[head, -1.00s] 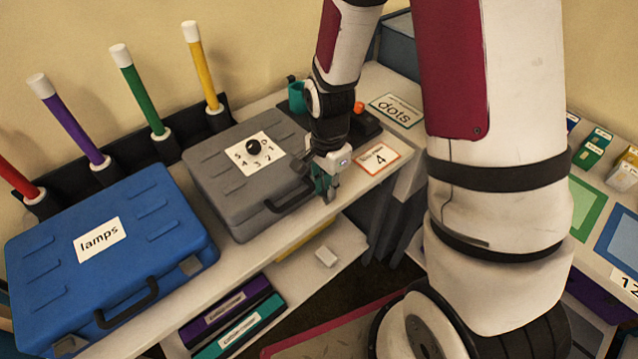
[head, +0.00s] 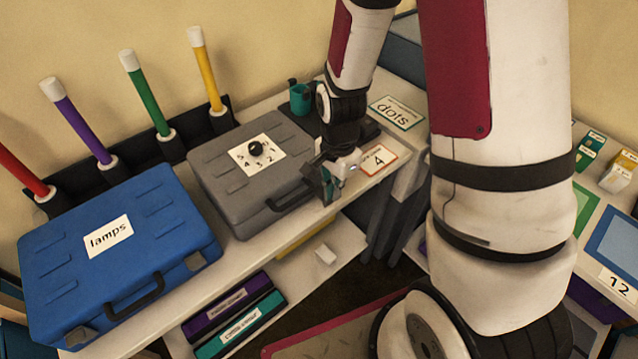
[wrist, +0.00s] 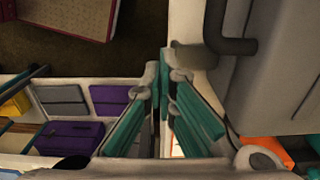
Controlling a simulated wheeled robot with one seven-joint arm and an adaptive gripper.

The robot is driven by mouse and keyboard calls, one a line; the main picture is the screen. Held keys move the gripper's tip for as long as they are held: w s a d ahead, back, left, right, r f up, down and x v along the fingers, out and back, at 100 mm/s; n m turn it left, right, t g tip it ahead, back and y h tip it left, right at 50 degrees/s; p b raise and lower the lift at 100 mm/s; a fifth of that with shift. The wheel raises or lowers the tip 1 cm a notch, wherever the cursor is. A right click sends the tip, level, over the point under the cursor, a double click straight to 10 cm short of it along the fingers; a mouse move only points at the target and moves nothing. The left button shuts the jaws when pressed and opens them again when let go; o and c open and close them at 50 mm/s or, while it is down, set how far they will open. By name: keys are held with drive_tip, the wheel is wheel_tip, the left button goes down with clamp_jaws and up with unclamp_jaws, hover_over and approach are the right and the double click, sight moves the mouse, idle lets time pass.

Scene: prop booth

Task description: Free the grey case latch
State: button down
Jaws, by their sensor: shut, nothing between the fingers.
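The grey case (head: 222,185) lies shut on the shelf, with a black dial (head: 255,148) on a white numbered card on its lid. Its dark handle (head: 290,198) is on the front side and also shows in the wrist view (wrist: 226,44). My gripper (head: 328,203) is at the case's front right corner. In the wrist view my gripper's fingers (wrist: 164,72) are together and empty. A small grey piece that looks like the latch (wrist: 190,56) is just right of the fingertips; I cannot tell whether they touch. In the head view my gripper hides that corner.
A blue case (head: 120,255) labelled lamps stands to the left. Coloured rods (head: 140,95) stand behind. A teal mug (head: 300,98) and a dots card (head: 396,113) are beyond my gripper. Purple and teal boxes (head: 240,330) are on the lower shelf.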

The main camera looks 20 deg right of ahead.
drive_tip(key=shift+r, duration=0.1)
wheel_tip(320, 180, up, 6)
drive_tip(key=p, duration=0.3)
drive_tip(key=shift+p, duration=0.4)
idle(0.3)
drive_tip(key=s+a+r+n+t, duration=0.15)
drive_tip(key=r+n, duration=0.25)
drive_tip(key=r, duration=0.5)
drive_tip(key=s+r+n+t, duration=0.1)
drive_tip(key=s+r+n, duration=0.2)
drive_tip(key=r, duration=0.6)
drive_tip(key=s+r+n+t, duration=0.3)
drive_tip(key=s+r+n, duration=0.4)
drive_tip(key=s+r, duration=0.3)
drive_tip(key=shift+s, duration=1)
